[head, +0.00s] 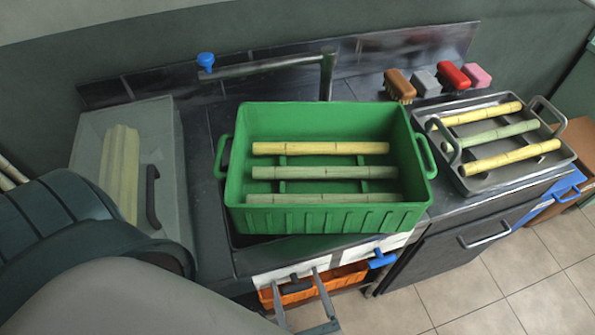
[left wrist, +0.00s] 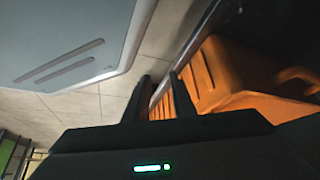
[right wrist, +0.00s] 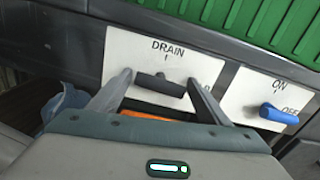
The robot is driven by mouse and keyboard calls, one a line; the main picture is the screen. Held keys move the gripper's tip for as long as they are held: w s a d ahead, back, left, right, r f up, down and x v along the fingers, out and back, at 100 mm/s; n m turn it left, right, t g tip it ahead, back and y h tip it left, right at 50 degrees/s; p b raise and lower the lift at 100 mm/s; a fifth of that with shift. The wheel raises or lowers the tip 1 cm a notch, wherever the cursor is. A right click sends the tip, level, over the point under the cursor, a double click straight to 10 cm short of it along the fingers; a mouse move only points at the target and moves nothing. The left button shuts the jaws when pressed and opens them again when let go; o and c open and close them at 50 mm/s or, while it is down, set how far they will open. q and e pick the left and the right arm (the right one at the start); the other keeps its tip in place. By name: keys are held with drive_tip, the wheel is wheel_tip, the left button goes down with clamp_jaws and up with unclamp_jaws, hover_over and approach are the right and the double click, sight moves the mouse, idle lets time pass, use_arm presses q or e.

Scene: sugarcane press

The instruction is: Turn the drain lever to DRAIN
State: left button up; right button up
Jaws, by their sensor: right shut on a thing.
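The drain lever (right wrist: 160,84) is a short black bar on a white plate (right wrist: 205,68) marked DRAIN at the top. It lies nearly level across the plate, with its right end toward a second label that my finger partly covers. My right gripper (right wrist: 160,82) is shut on the lever, one finger at each end. In the head view, my right gripper (head: 298,282) is at the counter front, and the lever (head: 296,285) shows between its fingers. My left gripper (left wrist: 158,98) is open and empty, close to an orange bin.
A blue switch (right wrist: 279,114) marked ON and OFF sits right of the lever, pointing toward OFF. A green crate (head: 328,218) with cane stands above. The orange bin (head: 345,277) is below the panel. A grey tray (head: 500,181) holds more cane at right.

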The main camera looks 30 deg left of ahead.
drive_tip(key=m, duration=0.3)
drive_tip(key=shift+s, duration=0.1)
drive_tip(key=m, duration=0.5)
drive_tip(key=shift+m+p, duration=0.3)
drive_tip(key=shift+m, duration=0.1)
drive_tip(key=m, duration=0.3)
drive_tip(key=shift+m+p, duration=0.35)
drive_tip(key=shift+m, duration=0.05)
use_arm(q)
drive_tip(key=s+a+f+g, duration=0.2)
drive_tip(key=s+a, duration=0.1)
drive_tip(key=s, duration=0.4)
drive_tip(key=shift+s+y+p, duration=0.15)
drive_tip(key=shift+y+p, duration=0.25)
use_arm(e)
drive_tip(key=shift+m, duration=2.4)
drive_tip(key=o, duration=1)
